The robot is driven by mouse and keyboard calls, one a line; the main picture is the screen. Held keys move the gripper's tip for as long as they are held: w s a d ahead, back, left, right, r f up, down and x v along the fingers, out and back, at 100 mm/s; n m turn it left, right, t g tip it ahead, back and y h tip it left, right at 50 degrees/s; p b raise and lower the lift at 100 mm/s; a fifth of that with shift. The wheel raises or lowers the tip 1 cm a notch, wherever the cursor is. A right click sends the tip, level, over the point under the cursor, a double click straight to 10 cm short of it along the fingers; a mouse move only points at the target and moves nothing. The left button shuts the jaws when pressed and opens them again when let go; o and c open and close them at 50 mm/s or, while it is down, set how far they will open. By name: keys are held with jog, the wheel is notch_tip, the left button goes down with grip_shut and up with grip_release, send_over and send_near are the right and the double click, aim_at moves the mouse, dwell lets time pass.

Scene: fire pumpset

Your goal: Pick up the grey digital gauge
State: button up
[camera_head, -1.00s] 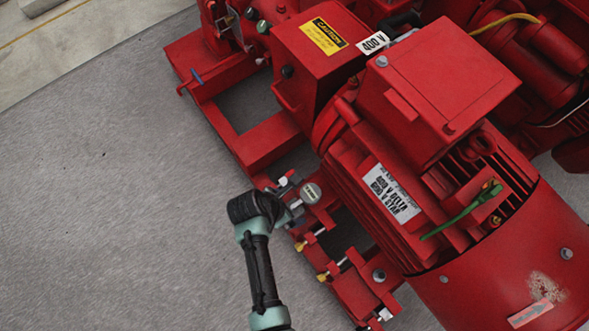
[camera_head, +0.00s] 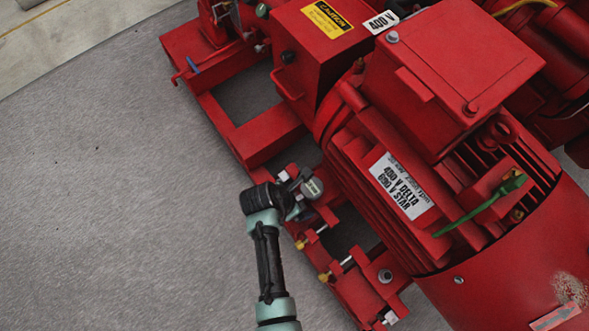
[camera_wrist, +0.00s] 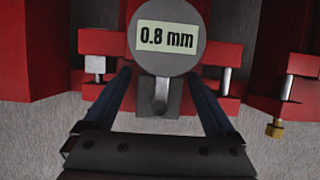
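The grey digital gauge (camera_head: 312,188) has a round grey face with a pale display at the coupling by the red motor. In the wrist view the gauge (camera_wrist: 170,60) reads "0.8 mm", with a darker grey stem and block below its face. My gripper (camera_wrist: 160,78) is open, its two dark fingers spread on either side of the gauge. Space shows between the fingers and the stem. Whether the fingertips touch the gauge cannot be told. In the head view my gripper (camera_head: 297,195) reaches the gauge from the left, partly hidden by my wrist.
The red motor (camera_head: 445,130) stands close on the right of the gauge. Red frame brackets with bolts (camera_head: 325,277) lie below it, and a red base frame (camera_head: 262,135) above. A brass-tipped bolt (camera_wrist: 275,128) sits to the right in the wrist view. Grey floor on the left is clear.

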grip_shut()
jog(key=shift+w+r, duration=0.1)
jog(key=shift+r, duration=0.1)
dwell(0.4)
